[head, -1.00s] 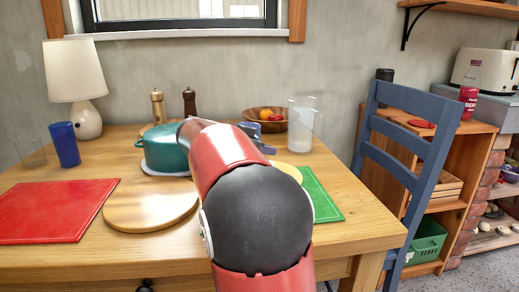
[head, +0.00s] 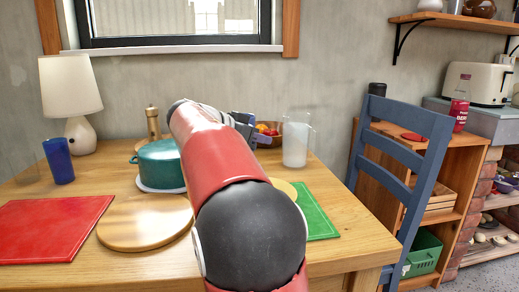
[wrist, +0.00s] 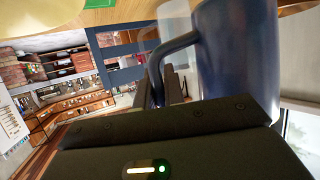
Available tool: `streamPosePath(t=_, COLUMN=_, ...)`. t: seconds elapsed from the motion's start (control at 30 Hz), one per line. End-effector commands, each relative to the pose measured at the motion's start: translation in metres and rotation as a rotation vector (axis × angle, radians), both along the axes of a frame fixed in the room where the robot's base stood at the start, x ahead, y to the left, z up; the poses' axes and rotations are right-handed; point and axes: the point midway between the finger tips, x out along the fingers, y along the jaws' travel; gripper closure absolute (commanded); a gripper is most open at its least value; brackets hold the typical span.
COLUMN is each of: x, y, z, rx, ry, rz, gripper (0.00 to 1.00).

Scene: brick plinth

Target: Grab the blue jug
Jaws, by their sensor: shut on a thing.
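The blue jug (wrist: 237,55) fills the upper right of the wrist view, close to the camera, with its curved handle (wrist: 160,62) reaching to the left. My gripper (wrist: 172,88) is shut on the jug's handle, and the jug's body is beside the fingers. In the head view my gripper (head: 243,128) is at the far side of the table, partly behind my own red arm. The arm and gripper hide most or all of the jug there, so its gap to the table cannot be told.
On the wooden table (head: 330,255) a clear pitcher (head: 296,142) stands right of my gripper, with a fruit bowl (head: 270,140) behind. A teal pot (head: 160,165), pepper mill (head: 152,122), blue cup (head: 59,160) and lamp (head: 72,90) are left. A blue chair (head: 405,160) stands right.

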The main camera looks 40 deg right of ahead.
Motion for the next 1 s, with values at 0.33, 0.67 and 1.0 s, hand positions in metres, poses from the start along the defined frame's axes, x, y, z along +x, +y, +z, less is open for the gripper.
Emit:
streamPosePath(t=0.33, x=0.0, y=0.0, z=0.043, rx=-0.003, ry=-0.004, rz=0.0, gripper=1.0)
streamPosePath(t=0.67, x=0.0, y=0.0, z=0.08, rx=-0.002, ry=-0.004, rz=0.0, gripper=1.0)
streamPosePath(t=1.0, x=0.0, y=0.0, z=0.107, rx=-0.002, ry=-0.004, rz=0.0, gripper=1.0)
